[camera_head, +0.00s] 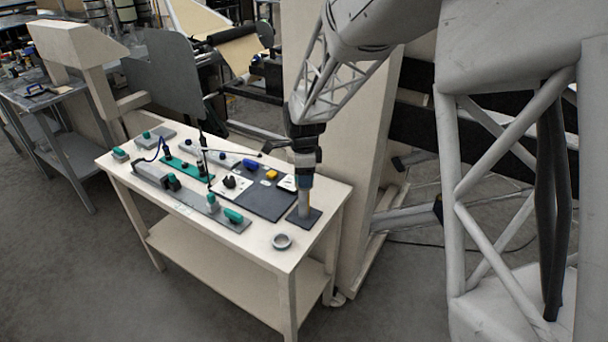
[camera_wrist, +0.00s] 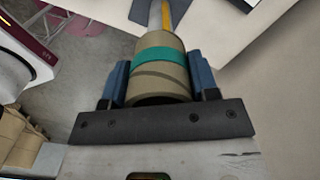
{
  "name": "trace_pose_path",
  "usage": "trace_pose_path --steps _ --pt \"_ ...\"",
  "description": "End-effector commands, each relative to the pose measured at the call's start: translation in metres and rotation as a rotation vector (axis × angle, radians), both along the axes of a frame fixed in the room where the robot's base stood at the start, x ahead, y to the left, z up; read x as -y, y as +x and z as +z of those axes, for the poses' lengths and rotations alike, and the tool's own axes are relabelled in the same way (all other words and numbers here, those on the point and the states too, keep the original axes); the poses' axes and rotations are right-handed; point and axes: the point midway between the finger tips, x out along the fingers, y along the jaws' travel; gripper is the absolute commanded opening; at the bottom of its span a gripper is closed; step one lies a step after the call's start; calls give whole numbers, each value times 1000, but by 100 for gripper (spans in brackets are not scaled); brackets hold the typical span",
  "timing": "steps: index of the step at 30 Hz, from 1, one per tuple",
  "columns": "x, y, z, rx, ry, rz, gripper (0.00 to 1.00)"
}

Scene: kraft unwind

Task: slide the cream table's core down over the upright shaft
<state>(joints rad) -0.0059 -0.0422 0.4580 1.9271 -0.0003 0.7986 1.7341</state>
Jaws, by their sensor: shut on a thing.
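My gripper (camera_wrist: 158,82) is shut on a tan core with a teal band (camera_wrist: 160,75), gripped between two blue fingers. In the head view my gripper (camera_head: 304,182) points down above the front right corner of the cream table (camera_head: 262,262). The upright shaft (camera_wrist: 168,14), grey with a yellow stripe, shows just beyond the core's far end, roughly in line with it. In the head view the shaft stands on a dark square base (camera_head: 315,216) directly below my gripper. The core hides part of the shaft; I cannot tell whether it is around it.
A grey ring (camera_head: 282,241) lies at the table's front edge. A dark mat (camera_head: 268,203) with small parts lies left of the shaft. A long grey rail (camera_head: 180,193) with teal pieces lies further left. A cream upright panel (camera_head: 345,130) stands behind the arm.

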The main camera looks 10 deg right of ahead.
Motion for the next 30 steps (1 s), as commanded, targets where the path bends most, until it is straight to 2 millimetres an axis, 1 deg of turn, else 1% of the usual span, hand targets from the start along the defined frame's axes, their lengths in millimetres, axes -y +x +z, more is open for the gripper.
trace_pose_path --steps 30 --pt "0 0 -16 0 0 0 32"
